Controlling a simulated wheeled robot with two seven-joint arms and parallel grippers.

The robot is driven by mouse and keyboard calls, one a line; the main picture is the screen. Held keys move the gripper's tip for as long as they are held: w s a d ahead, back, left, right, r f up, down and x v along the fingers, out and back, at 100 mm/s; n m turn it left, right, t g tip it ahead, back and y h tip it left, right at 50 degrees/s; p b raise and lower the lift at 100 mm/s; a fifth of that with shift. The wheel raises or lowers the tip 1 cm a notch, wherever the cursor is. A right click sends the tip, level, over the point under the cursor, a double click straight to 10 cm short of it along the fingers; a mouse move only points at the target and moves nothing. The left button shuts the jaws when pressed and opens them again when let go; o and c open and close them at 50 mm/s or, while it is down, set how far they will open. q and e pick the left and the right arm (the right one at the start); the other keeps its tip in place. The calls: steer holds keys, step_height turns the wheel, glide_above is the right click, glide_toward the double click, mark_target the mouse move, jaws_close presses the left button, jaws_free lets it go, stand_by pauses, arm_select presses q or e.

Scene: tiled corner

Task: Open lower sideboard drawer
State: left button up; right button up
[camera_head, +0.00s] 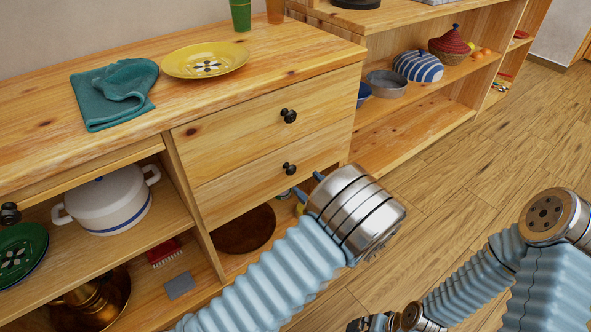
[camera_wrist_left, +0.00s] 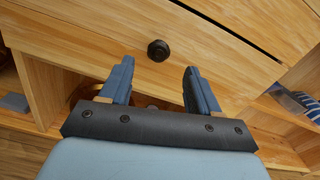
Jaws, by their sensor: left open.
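The lower sideboard drawer (camera_head: 240,182) is a light wooden front that looks shut, with a round black knob (camera_head: 289,168). Its front fills the upper part of the left wrist view (camera_wrist_left: 85,35), and the knob shows there (camera_wrist_left: 158,50). My left gripper (camera_head: 307,187) is just below and right of the knob in the head view, its body hiding part of the space under the drawer. In the left wrist view its two blue-grey fingers (camera_wrist_left: 159,72) are apart, with the knob beyond and between their tips. Nothing is held. No fingers of my right gripper show.
The upper drawer (camera_head: 260,118) looks shut. A yellow plate (camera_head: 190,62) and teal cloth (camera_head: 105,105) lie on top. A white pot (camera_head: 105,205) stands on the left shelf. Open shelves (camera_head: 420,125) continue to the right; the wooden floor (camera_head: 470,170) there is clear.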

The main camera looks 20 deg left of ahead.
mark_target(293, 171)
arm_select(q)
steer(key=x, duration=0.7)
steer(key=shift+a+p, duration=0.2)
steer(key=shift+p, duration=0.1)
steer(key=shift+c, duration=0.2)
jaws_close()
